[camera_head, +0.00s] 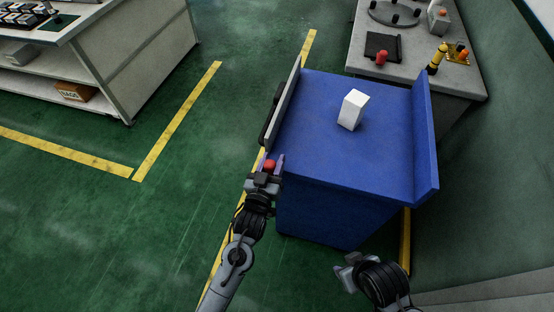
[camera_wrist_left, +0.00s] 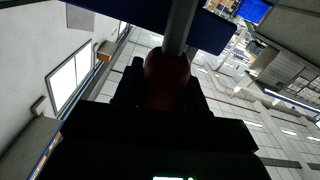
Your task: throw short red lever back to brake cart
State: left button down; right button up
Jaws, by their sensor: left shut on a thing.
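The blue cart (camera_head: 330,210) stands in the middle of the head view with a raised wall on its left and right sides. My left gripper (camera_head: 268,170) is at the cart's near left corner, shut on the red knob of the short lever (camera_head: 269,163). In the left wrist view the dark red knob (camera_wrist_left: 167,80) sits between the fingers, with a grey rod running up from it. Where the lever joins the cart is hidden. My right gripper (camera_head: 347,270) is low at the cart's front right, away from it; its fingers are too unclear to judge.
A white block (camera_head: 352,110) stands on the cart top. A grey bench (camera_head: 420,75) behind right holds a red knob (camera_head: 381,57), a black tray and a yellow-black tool (camera_head: 437,58). A shelved bench (camera_head: 140,60) is at back left. Green floor between is clear, with yellow lines.

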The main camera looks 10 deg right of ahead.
pick_arm(q)
jog(key=shift+a+f, duration=0.1)
dwell(0.4)
jog(key=c, duration=0.7)
grip_release()
jog(key=shift+s+a, duration=0.2)
jog(key=shift+s, duration=0.05)
jog(key=p+v, duration=0.2)
jog(key=v, duration=0.8)
jog(key=shift+p, duration=0.4)
jog(key=shift+c, duration=0.3)
